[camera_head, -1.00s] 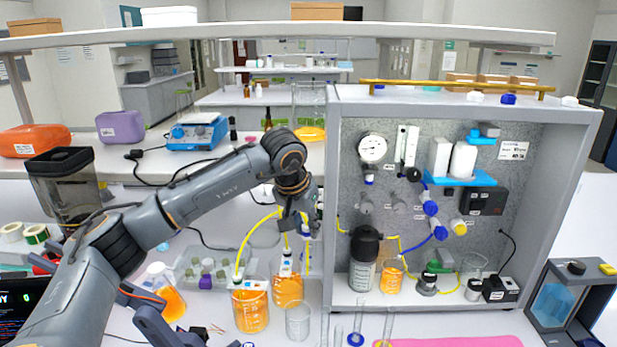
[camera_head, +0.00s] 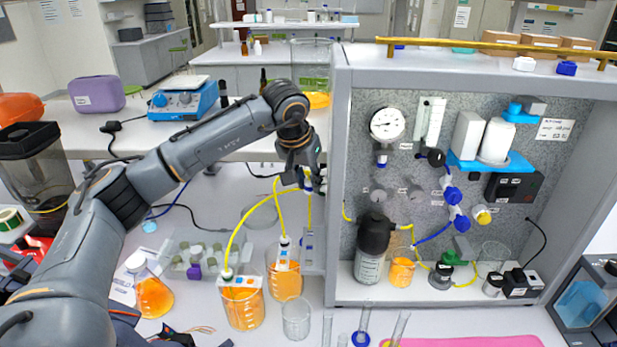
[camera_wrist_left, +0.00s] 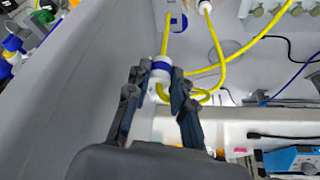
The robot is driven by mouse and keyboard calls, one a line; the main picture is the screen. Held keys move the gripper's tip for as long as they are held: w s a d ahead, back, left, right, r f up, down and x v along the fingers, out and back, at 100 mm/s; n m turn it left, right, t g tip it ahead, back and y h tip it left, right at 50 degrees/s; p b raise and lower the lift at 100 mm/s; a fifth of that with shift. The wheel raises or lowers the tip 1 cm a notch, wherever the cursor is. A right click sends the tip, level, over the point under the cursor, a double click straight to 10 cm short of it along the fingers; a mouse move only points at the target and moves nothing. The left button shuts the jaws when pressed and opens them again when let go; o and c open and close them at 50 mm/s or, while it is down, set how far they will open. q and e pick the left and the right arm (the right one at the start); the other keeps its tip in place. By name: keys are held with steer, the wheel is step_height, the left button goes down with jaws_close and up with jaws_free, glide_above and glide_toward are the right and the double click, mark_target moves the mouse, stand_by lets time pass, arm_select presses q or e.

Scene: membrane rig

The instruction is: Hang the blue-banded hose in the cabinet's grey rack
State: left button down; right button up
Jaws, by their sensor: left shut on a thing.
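My left gripper (camera_head: 307,188) is shut on the blue-banded hose's white end fitting (camera_wrist_left: 162,66), beside the cabinet's left outer wall. The grey rack (camera_head: 312,245) appears as a narrow plate low by that wall, below the gripper in the head view. A grey piece with blue on it, perhaps part of the rack, shows in the left wrist view (camera_wrist_left: 178,22). I cannot tell whether fitting and rack touch. My right gripper is not in view.
Two beakers of orange liquid, left (camera_head: 243,308) and right (camera_head: 285,282), stand left of the cabinet (camera_head: 337,180), with yellow hoses in them. An empty beaker (camera_head: 297,318) stands in front. A tray of vials (camera_head: 195,265) lies further left.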

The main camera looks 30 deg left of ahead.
arm_select(q)
steer(key=shift+s+f, duration=0.1)
steer(key=shift+f, duration=0.25)
steer(key=shift+f+b, duration=0.65)
steer(key=shift+f, duration=0.1)
steer(key=shift+w+f+b, duration=0.2)
steer(key=shift+f+b, duration=0.25)
steer(key=shift+f, duration=0.25)
steer(key=shift+s+f+b, duration=0.1)
steer(key=shift+f+b, duration=0.35)
steer(key=shift+f, duration=0.25)
steer(key=b, duration=1.1)
steer(key=shift+f, duration=0.2)
